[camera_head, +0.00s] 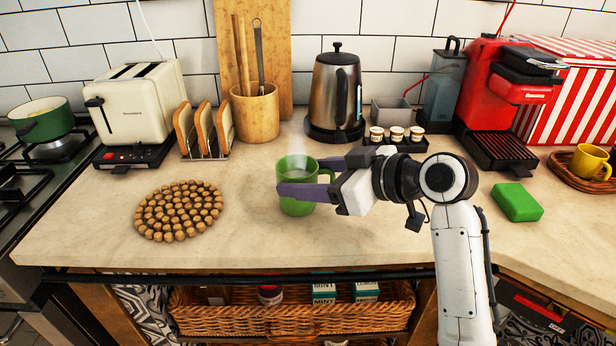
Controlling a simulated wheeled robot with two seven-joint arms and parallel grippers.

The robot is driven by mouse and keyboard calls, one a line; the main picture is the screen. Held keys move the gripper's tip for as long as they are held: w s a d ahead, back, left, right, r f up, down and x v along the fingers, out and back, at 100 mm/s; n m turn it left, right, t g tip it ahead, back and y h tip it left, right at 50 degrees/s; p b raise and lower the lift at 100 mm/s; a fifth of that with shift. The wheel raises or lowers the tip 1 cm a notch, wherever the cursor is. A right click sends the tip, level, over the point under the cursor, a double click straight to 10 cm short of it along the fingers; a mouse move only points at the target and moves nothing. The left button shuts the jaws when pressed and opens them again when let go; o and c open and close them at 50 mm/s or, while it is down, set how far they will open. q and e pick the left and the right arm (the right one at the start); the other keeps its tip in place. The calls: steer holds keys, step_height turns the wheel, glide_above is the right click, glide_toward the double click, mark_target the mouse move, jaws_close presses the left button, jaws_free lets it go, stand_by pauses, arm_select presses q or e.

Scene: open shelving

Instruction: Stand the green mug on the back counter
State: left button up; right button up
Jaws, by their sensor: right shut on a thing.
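The green mug (297,206) is upright at the middle of the counter (330,240), with faint steam above it. My right gripper (292,178) reaches in from the right, with its dark fingers on either side of the mug. It is shut on the mug. One finger crosses the front of the mug and hides part of its wall. I cannot tell whether the mug's base touches the counter. My left gripper is not in view.
A round cork trivet (179,211) lies left of the mug. A toast rack (205,130), utensil pot (255,112), kettle (336,92) and small cups (396,134) stand behind. A green block (517,202) lies right. Counter between trivet and mug is clear.

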steer(key=shift+r, duration=0.1)
steer(key=o, duration=1.6)
steer(key=shift+f, duration=0.2)
steer(key=shift+r, duration=0.1)
steer(key=shift+d+r, duration=0.1)
steer(key=shift+d, duration=0.05)
steer(key=v, duration=1.1)
steer(key=shift+s+d+r+p, duration=0.2)
steer(key=shift+s+d+p, duration=0.05)
steer(key=shift+p, duration=0.1)
